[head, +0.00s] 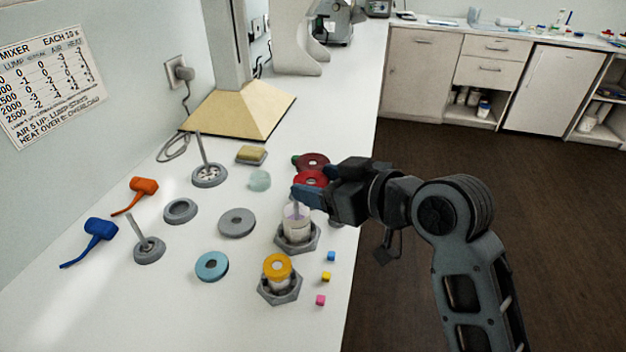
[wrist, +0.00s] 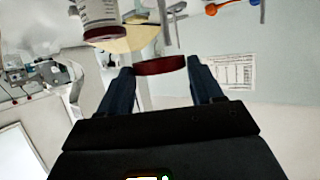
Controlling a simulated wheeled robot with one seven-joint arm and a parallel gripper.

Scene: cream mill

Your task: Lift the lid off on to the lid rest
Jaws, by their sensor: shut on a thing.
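My gripper (head: 302,194) is shut on a red lid (head: 311,178), held above the counter. In the wrist view the lid, dark red and seen edge-on (wrist: 160,65), sits between the fingertips. A pale jar (head: 297,224) without a lid stands upright in a grey hexagonal holder (head: 296,243), just below and in front of my gripper. A labelled jar (wrist: 98,14) shows at the top of the wrist view, apart from the held lid. A grey disc (head: 237,229) and a grey ring (head: 181,211) lie to the left; I cannot tell which is the lid rest.
A yellow-topped jar (head: 277,267) stands nearer in another holder. A light blue ring (head: 212,277), small cubes (head: 326,277), grey rodded discs (head: 209,179), and orange (head: 144,187) and blue (head: 101,228) tools lie around. A dark red disc (head: 313,159) lies behind the held lid. The front-left counter is clear.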

